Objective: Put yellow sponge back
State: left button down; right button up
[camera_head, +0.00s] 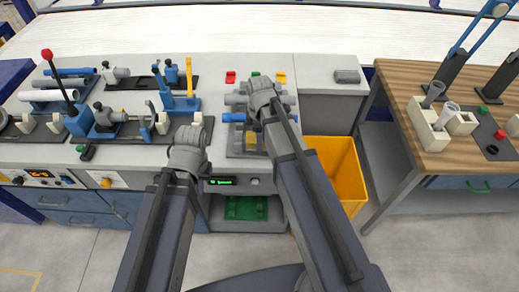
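A small yellow-tan block (250,138), which looks like the yellow sponge, sits on a grey fixture (236,151) on the middle workbench. My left gripper (197,122) is over the bench, left of the block and apart from it. My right gripper (260,82) reaches past the block over the back of the fixture, and its arm covers part of the fixture's right side. Both grippers point away from the camera and their fingers are too small and hidden to read. I see nothing clearly held in either.
Red (230,77) and yellow (281,77) pieces lie behind the fixture. A blue pipe piece (233,117) lies on it. Clamps and pipes crowd the left bench. A yellow bin (343,174) stands right of my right arm. A wooden table (404,110) is further right.

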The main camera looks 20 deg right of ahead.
jog(key=shift+f, duration=0.1)
notch_tip(320, 180, down, 3)
jog(key=b, duration=0.3)
jog(key=shift+f+b, duration=0.2)
jog(key=shift+b, duration=0.15)
jog(key=shift+f, duration=0.2)
jog(key=o, duration=1.1)
jog(key=shift+r, duration=0.15)
